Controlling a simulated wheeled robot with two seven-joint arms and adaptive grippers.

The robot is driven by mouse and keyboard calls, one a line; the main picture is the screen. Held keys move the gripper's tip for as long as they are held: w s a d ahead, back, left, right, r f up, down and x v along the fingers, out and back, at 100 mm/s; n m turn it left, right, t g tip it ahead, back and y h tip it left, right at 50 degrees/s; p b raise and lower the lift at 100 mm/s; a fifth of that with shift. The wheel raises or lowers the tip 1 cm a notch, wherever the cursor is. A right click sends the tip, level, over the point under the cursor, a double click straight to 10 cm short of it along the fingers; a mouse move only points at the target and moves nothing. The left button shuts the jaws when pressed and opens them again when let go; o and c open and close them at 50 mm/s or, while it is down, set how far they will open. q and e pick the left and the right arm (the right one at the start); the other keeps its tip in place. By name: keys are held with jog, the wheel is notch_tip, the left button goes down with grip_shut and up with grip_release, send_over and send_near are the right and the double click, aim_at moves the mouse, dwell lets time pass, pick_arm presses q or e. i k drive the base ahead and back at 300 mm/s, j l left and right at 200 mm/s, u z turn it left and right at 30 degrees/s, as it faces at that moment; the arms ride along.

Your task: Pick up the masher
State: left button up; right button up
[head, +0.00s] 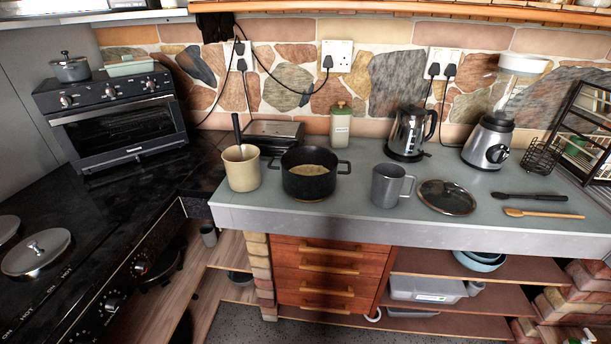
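No tool in view is plainly a masher. A dark handle (237,129) stands upright out of a cream crock (242,170) on the left part of the grey counter; its lower end is hidden inside the crock. A black utensil (530,197) lies flat at the counter's right, just behind a wooden spoon (543,213); its head is too small to identify. A black two-handled pot (308,183) with pale tan contents stands right of the crock. Neither of my grippers is in view.
A grey mug (389,187) and a glass lid (447,197) sit near the counter's front edge (400,229). A kettle (407,133), a blender (486,143) and a wire rack (587,135) stand behind. A dark stovetop (110,225) lies left.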

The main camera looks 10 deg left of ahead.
aim_at(235, 118)
jog(key=i+l+u, duration=0.4)
jog(key=l+u, duration=0.15)
jog(key=i+l+u, duration=0.25)
jog(key=l, duration=0.25)
jog(key=l+u, duration=0.25)
jog(key=l, duration=0.15)
jog(key=i+l+u, duration=0.15)
jog(key=l+u, duration=0.15)
jog(key=l, duration=0.15)
